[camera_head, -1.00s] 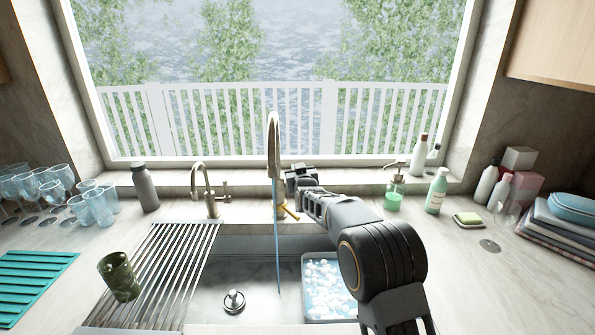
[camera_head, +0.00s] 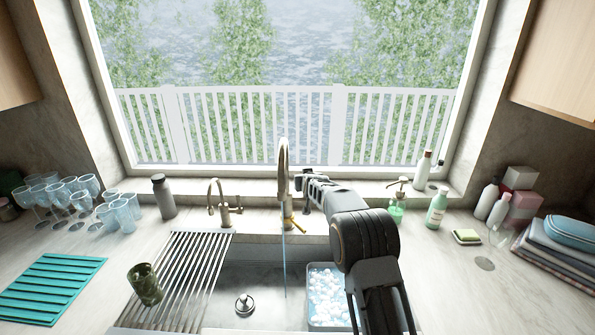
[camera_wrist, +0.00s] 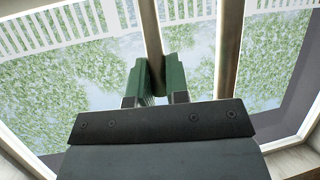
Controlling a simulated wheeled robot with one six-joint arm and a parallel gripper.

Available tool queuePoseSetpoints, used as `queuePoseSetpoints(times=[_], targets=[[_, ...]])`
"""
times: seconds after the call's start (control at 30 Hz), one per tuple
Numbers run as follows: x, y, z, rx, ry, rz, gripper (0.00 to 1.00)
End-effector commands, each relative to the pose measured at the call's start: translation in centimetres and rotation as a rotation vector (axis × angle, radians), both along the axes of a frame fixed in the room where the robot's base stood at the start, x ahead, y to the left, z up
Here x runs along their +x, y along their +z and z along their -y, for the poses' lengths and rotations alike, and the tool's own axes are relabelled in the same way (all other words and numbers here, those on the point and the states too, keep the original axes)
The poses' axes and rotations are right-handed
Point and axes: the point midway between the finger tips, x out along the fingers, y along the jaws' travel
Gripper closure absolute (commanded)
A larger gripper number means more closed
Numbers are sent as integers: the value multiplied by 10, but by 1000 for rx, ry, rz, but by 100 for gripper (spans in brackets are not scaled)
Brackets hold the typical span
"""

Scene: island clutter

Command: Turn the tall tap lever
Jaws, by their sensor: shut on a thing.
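The tall tap (camera_head: 283,165) stands at the back of the sink, below the window, with a thin bluish stream falling from its spout. A yellow lever-like piece (camera_head: 292,222) shows low on its right side. My gripper (camera_head: 304,182) is just right of the tap's neck, above that yellow piece.
A smaller tap (camera_head: 215,200) stands left. A drying rack (camera_head: 190,265) with a dark green cup (camera_head: 145,284) covers the sink's left part. A tub of white pieces (camera_head: 327,292) sits in the sink. A green soap bottle (camera_head: 397,210) stands right of my arm.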

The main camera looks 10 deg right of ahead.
Motion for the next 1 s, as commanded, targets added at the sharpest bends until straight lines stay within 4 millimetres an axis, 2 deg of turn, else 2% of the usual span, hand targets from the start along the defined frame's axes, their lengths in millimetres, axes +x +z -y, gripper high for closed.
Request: queuePoseSetpoints(times=[0.03, 0.3, 0.8, 0.83, 1.0], targets=[[3, 5, 0, 3, 2, -13, 100], [9, 2, -3, 14, 4, -86, 100], [10, 2, -2, 15, 1, -102, 100], [10, 2, -1, 15, 1, -102, 83], [10, 1, -2, 15, 1, -103, 66]])
